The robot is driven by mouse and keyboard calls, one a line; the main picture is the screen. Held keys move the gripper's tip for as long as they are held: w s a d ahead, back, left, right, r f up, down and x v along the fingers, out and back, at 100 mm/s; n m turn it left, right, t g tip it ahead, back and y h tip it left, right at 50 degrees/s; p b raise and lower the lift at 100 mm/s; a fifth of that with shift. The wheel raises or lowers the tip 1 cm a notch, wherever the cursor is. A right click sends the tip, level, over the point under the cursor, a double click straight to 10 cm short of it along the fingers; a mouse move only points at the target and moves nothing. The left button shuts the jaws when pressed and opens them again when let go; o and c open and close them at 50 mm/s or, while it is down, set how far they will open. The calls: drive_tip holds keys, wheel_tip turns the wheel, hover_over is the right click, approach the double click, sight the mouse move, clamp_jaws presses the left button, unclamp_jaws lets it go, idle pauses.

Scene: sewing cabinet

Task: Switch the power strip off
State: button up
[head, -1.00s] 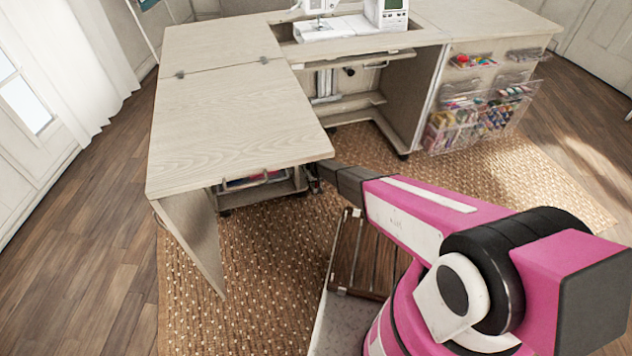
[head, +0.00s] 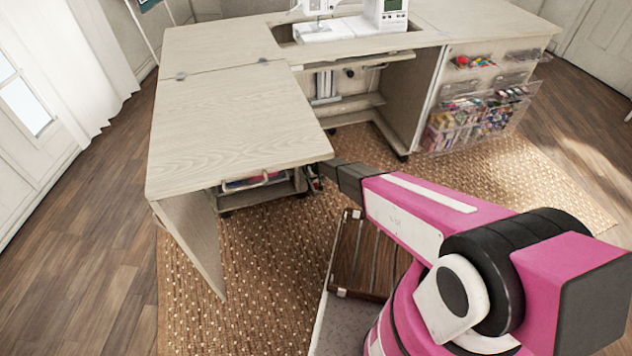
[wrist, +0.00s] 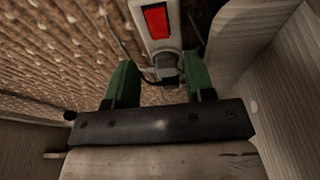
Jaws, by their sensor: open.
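The power strip (wrist: 148,8) shows in the wrist view as a pale bar at the top middle. Its red switch (wrist: 157,22) faces the camera. A grey, plug-like piece sits at the strip's near end. My gripper (wrist: 162,78) is open, its two green fingers spread to either side of that near end, with the red switch beyond the fingertips. I cannot tell whether a finger touches the strip. In the head view my arm reaches under the front corner of the cabinet's table leaf. The strip cannot be made out there.
The sewing cabinet's leaf (head: 225,130) overhangs the area by my gripper, with its support panel (head: 195,235) at the left. A storage bin (head: 255,182) sits beneath. In the wrist view a pale panel (wrist: 285,80) stands close on the right. The woven rug (head: 255,270) is clear in front.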

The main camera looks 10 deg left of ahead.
drive_tip(key=v, duration=0.5)
drive_tip(key=shift+r, duration=0.3)
drive_tip(key=s+d+r+m+g+h, duration=0.1)
drive_tip(key=s+d+r+m, duration=0.15)
drive_tip(key=d+r, duration=0.9)
drive_tip(key=s+d+r+m, duration=0.1)
drive_tip(key=s+d+r, duration=0.3)
drive_tip(key=d+r, duration=0.8)
drive_tip(key=s+d+r+m+g, duration=0.1)
drive_tip(key=s+d+r+m, duration=0.2)
drive_tip(key=s+d+r, duration=1.3)
drive_tip(key=d+r, duration=0.1)
drive_tip(key=d, duration=0.2)
drive_tip(key=shift+s+d+g+h, duration=0.3)
drive_tip(key=shift+d, duration=0.1)
